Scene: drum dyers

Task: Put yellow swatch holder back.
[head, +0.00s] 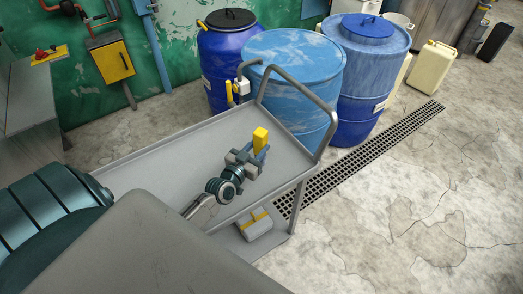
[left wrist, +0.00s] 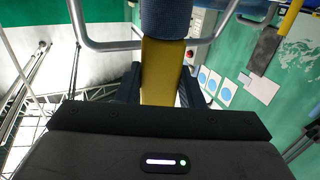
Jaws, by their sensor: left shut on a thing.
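The yellow swatch holder (head: 260,137) is upright in my left gripper (head: 250,157), above the tray of the grey cart (head: 150,165). In the left wrist view the yellow holder (left wrist: 162,72) stands between the two dark fingers, which are shut on it. A blue piece (left wrist: 165,18) covers its far end there. The fingers hide part of the holder in the head view. My right gripper is not in view.
The cart's bent handle (head: 310,95) rises just beyond the gripper, with a yellow item (head: 229,92) by its left end. Blue drums (head: 292,75) stand close behind. A grey box with a yellow band (head: 256,224) is on the lower shelf. The tray top looks clear.

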